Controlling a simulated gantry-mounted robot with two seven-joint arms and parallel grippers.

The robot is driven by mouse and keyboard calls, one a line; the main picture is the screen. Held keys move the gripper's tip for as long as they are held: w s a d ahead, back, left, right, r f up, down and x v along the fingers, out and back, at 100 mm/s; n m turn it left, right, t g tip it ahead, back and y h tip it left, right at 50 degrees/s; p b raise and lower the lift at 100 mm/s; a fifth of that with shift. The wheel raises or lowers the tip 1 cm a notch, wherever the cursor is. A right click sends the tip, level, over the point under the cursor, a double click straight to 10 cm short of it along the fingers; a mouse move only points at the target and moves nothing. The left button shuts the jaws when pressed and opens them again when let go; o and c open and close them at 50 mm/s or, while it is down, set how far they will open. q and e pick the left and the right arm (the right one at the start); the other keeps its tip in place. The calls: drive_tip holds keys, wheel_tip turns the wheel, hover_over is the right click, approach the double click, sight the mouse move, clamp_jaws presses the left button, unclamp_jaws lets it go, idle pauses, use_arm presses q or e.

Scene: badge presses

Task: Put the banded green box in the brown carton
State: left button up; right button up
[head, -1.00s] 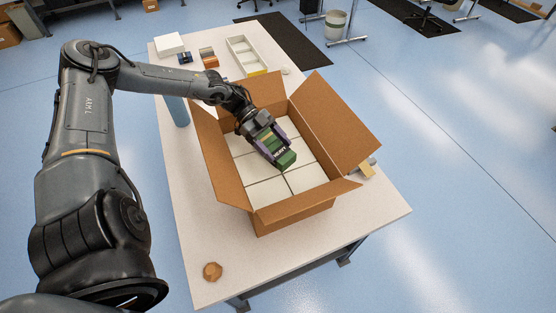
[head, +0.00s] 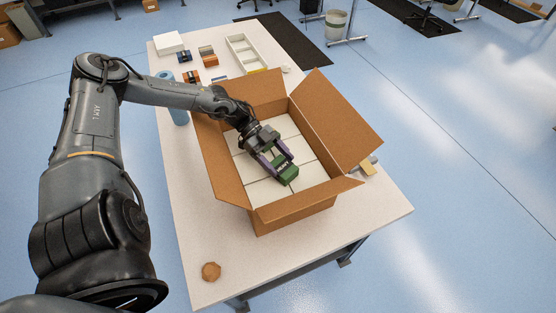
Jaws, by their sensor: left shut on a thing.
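The brown carton (head: 232,179) stands open on the table with its flaps spread. Flat white boxes line its inside in a layer. My left gripper (head: 280,163) reaches down inside the carton and is shut on the banded green box (head: 287,175). The green box is tilted and sits between the purple-sided fingers, low over the white layer; I cannot tell whether it touches it. The fingers hide part of the box and its band. My right gripper is not in view.
A blue cylinder (head: 179,113) stands left of the carton. A white tray (head: 243,53), small blue and orange boxes (head: 208,57) and a white box (head: 169,43) are at the table's far end. A brown faceted object (head: 211,271) lies at the near left. The near table surface is mostly clear.

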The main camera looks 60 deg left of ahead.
use_arm(q)
drive_tip(key=o, duration=1.3)
drive_tip(key=shift+f, duration=0.1)
drive_tip(key=shift+r, duration=0.2)
drive_tip(key=p+v, duration=0.2)
drive_tip(key=v, duration=0.5)
drive_tip(key=shift+s+a, duration=0.1)
drive_tip(key=shift+a, duration=0.1)
drive_tip(key=shift+r, duration=0.1)
